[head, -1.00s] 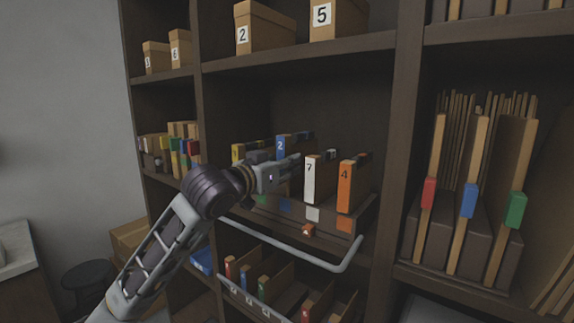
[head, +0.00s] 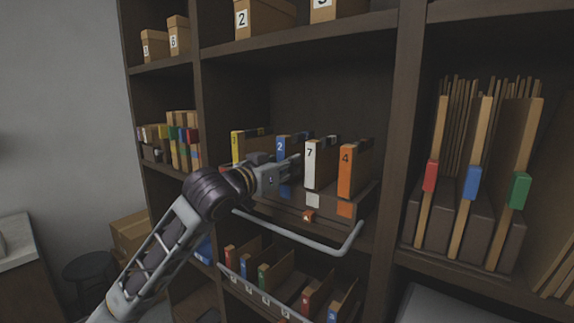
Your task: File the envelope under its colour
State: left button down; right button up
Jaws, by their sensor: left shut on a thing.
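My left gripper (head: 292,168) reaches into the middle shelf bay, in front of the blue divider marked 2 (head: 283,148) and left of the white divider marked 7 (head: 310,165). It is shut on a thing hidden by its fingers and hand. I cannot make out the envelope or its colour. A yellow divider (head: 237,147) stands to the left and an orange divider marked 4 (head: 346,172) to the right. White (head: 313,200) and orange (head: 344,210) labels mark the rack front below. My right gripper is not in view.
A grey bar handle (head: 300,240) runs below the rack. A lower rack (head: 262,298) holds coloured tabbed dividers. Folders with red, blue and green tabs (head: 520,190) fill the right bay. Dark uprights (head: 392,150) bound the middle bay.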

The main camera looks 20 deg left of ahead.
pick_arm(q)
jog(key=c, duration=1.2)
grip_release()
jog(key=shift+s, duration=0.1)
jog(key=v, duration=0.7)
jog(key=shift+s, duration=0.15)
jog(key=shift+a, duration=0.1)
dwell(0.3)
